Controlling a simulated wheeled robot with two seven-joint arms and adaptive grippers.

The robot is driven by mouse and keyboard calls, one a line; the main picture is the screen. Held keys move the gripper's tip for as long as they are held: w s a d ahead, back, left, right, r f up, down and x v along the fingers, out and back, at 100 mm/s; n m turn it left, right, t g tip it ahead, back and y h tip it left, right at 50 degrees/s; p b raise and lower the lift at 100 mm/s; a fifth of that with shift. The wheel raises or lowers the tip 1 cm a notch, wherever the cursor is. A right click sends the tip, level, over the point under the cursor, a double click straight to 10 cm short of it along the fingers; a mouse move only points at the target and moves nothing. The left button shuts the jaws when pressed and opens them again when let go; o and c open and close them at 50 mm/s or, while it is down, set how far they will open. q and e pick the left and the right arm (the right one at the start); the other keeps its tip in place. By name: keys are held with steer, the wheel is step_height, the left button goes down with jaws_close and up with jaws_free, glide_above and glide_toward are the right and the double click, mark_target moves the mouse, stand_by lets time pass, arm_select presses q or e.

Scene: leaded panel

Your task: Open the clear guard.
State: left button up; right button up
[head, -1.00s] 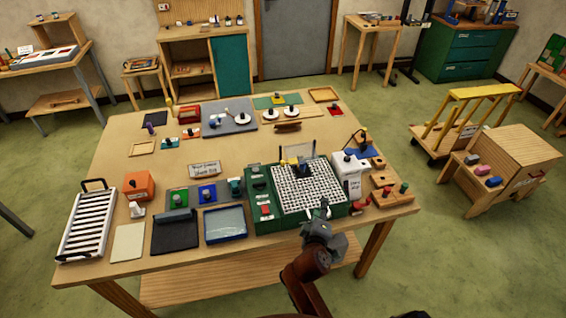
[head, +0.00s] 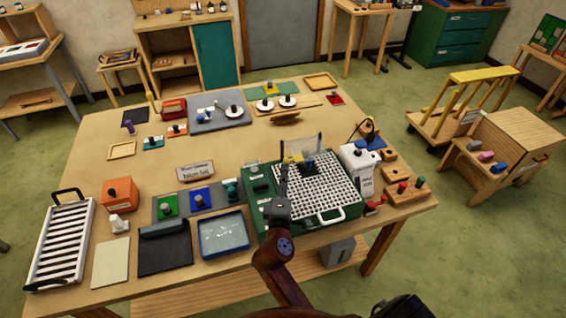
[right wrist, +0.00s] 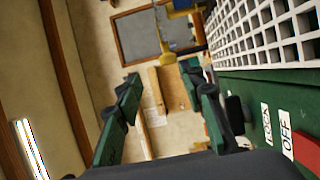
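The clear guard (head: 304,148) is a see-through panel standing upright at the back of the green machine (head: 262,172). My left gripper is out of view.
A white grid (head: 318,190) covers the machine's top, with a white handle (head: 331,214) at its front. A white bottle-like box (head: 356,172) stands close on the right. A blue tray (head: 222,235) lies left of the machine.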

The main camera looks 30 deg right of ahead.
mark_target(286, 162)
steer(key=shift+w+f, duration=0.2)
steer(key=shift+f, duration=0.45)
steer(key=shift+w+f+b, duration=0.1)
steer(key=shift+w+b, duration=0.2)
steer(key=shift+w, duration=0.05)
steer(key=x, duration=0.7)
steer(key=shift+d+p, duration=0.4)
steer(key=shift+d, duration=0.05)
steer(key=shift+w, duration=0.1)
steer(key=shift+c, duration=0.2)
jaws_close()
